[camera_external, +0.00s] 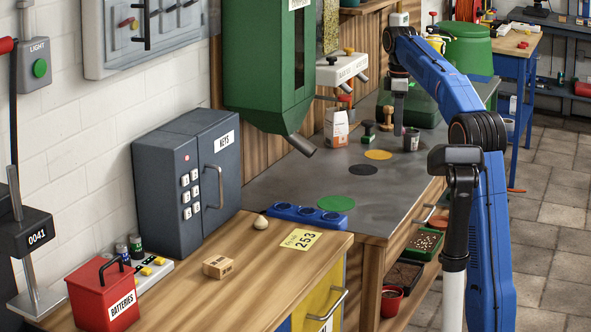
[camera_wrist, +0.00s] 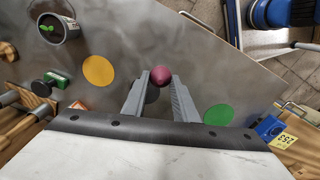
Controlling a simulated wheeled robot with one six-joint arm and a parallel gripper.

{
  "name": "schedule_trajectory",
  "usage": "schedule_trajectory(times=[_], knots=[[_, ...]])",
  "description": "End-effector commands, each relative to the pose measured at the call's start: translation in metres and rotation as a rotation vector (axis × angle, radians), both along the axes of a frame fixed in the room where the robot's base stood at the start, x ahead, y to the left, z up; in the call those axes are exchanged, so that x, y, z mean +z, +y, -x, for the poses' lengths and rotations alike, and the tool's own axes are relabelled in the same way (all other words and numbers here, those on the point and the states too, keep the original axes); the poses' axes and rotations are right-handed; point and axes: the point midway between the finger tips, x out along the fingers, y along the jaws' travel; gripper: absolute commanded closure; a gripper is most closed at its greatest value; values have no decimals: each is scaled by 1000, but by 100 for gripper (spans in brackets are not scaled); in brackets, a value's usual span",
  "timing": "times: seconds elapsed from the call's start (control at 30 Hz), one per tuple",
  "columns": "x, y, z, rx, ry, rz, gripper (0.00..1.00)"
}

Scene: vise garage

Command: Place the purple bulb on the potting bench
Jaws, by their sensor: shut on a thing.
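The purple bulb (camera_wrist: 160,75) is between my two finger tips in the wrist view, round and dark pink. My gripper (camera_wrist: 158,82) is shut on it. In the external view my gripper (camera_external: 398,118) points down over the far right part of the potting bench (camera_external: 285,188), and I cannot make out the bulb there. The bench has a grey metal top, which also fills much of the wrist view (camera_wrist: 200,75). A black disc (camera_wrist: 152,94) shows partly behind my fingers. I cannot tell the bulb's exact height above the top.
On the bench lie a yellow disc (camera_external: 378,155), a green disc (camera_external: 336,203) and a blue tray (camera_external: 308,215). A dark pot (camera_external: 411,140), a stamp (camera_external: 368,132) and a paper bag (camera_external: 336,128) stand at the back. A pale bulb (camera_external: 261,222) rests on the nearer wooden counter.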

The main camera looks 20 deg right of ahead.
Motion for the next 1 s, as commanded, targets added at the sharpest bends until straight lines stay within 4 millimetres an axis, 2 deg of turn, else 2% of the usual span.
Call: schedule_trajectory(times=[0.03, 0.2, 0.37, 0.53, 0.8, 1.0], knots=[[-6, -21, -8, -55, 1, 0, 95], [-18, -72, -22, -205, 1, 0, 95], [-24, -101, -28, -285, 1, 0, 95], [-37, -109, -30, -311, 2, 0, 95], [-78, -109, -30, -311, 1, 0, 95], [-89, -109, -30, -310, 1, 0, 95]])
